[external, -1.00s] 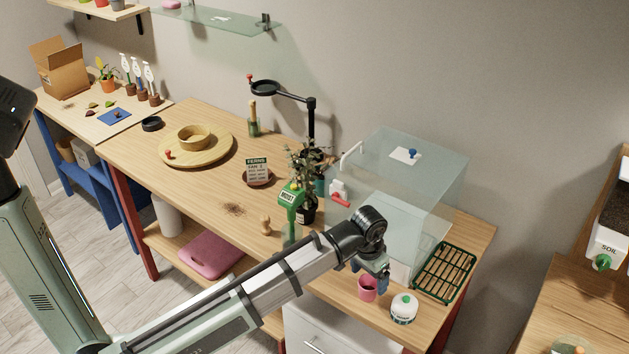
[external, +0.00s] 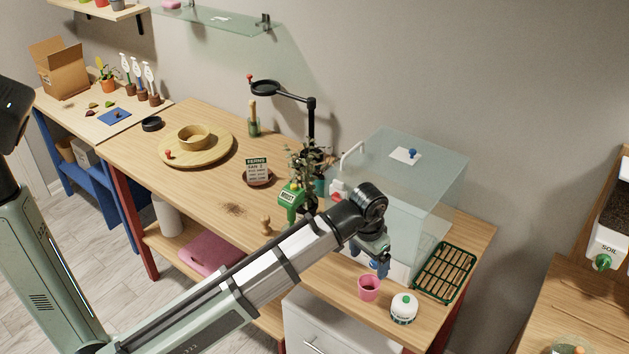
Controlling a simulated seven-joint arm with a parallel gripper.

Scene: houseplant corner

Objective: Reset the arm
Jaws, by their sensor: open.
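My gripper (external: 378,270) is at the end of my arm, low over the front right of the wooden workbench (external: 205,190). It points down just above and behind a small pink pot (external: 369,287), in front of the clear glass case (external: 420,190). Its jaws are open, but the fingertips are small and partly hidden in this view. No object shows clearly between them. A white round bottle with a green top (external: 404,308) stands to the right of the pink pot.
A green wire rack (external: 445,271) lies at the bench's right end. A green moisture meter (external: 291,196), a potted plant (external: 304,160) and a magnifier stand (external: 311,120) stand left of the case. A round wooden turntable (external: 215,155) holds a bowl. A wooden peg-like tool (external: 265,225) stands near the front edge.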

